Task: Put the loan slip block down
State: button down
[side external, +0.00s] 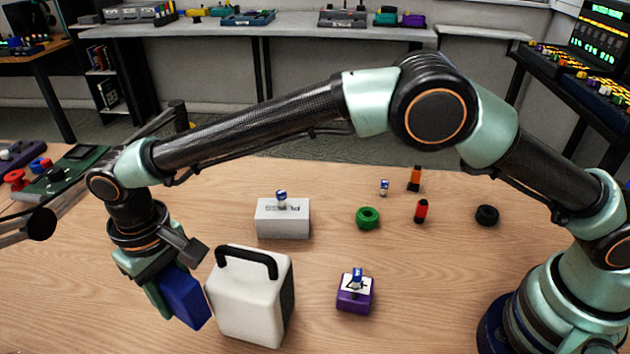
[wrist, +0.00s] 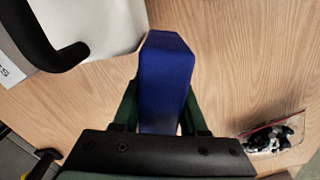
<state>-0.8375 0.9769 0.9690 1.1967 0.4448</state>
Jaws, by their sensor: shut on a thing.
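A blue block (side external: 185,298), which I take to be the loan slip block, is held in my gripper (side external: 172,292) at the left of the side view. In the wrist view the blue block (wrist: 165,75) fills the space between the two green fingers of my gripper (wrist: 162,110), which are shut on it. The block is tilted in the side view and hangs just left of a white case. I cannot tell whether its lower end touches the table.
The white case (side external: 240,310) with a black handle stands close beside the block. A white box (side external: 283,222), a purple block (side external: 355,300) and a green ring (side external: 367,218) lie to the right. A clear bag (wrist: 270,138) lies right of my gripper in the wrist view.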

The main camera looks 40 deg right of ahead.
aim_at(194, 333)
jog(key=shift+f, duration=3.95)
jog(key=shift+c, duration=2.2)
grip_release()
jog(key=shift+f, duration=0.15)
